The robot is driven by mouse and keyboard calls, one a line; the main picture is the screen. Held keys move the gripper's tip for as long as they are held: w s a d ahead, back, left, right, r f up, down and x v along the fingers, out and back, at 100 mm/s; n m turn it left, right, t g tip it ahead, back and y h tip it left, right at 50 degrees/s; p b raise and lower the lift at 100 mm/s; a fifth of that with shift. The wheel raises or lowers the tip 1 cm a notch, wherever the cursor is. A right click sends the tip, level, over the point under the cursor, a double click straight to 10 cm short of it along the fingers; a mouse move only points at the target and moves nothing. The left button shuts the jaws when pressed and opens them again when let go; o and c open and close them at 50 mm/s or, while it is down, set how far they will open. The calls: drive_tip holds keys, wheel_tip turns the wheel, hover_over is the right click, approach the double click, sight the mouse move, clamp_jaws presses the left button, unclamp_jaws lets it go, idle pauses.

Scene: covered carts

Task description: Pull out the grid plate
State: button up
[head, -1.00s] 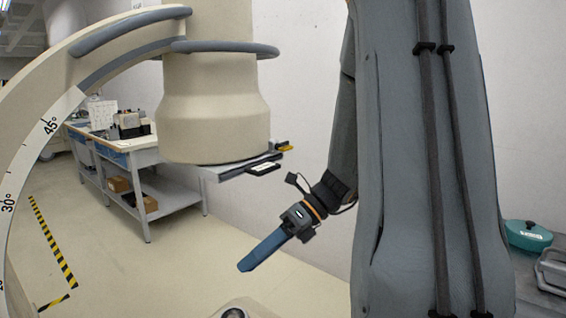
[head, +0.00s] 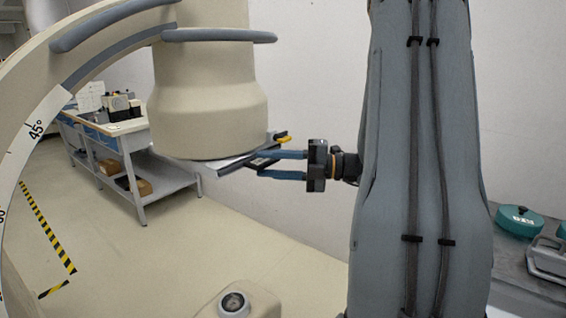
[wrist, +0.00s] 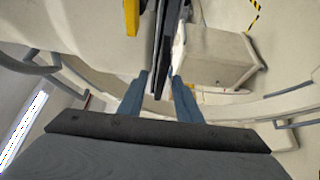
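The grid plate (head: 228,165) is a flat grey plate with a dark edge, seated under the wide beige cylindrical head (head: 208,115). A yellow tab (head: 281,137) shows at its right end. In the wrist view the plate (wrist: 163,45) is a thin dark slab seen edge-on, with the yellow tab (wrist: 131,15) to its left. My gripper (head: 261,164) is at the plate's right end, its blue fingers open, one above and one below the dark outer edge. In the wrist view the gripper (wrist: 160,78) has the slab's near end between its fingers, with visible gaps. Contact cannot be made out.
The beige curved arm with an angle scale (head: 35,130) fills the left. A worktable with boxes (head: 130,140) stands behind. A beige base with a round knob (head: 234,302) is low in front. A teal case (head: 519,221) sits on a grey surface at right. The middle floor is clear.

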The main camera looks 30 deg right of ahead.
drive_tip(key=shift+x, duration=1.2)
drive_tip(key=c, duration=0.7)
clamp_jaws()
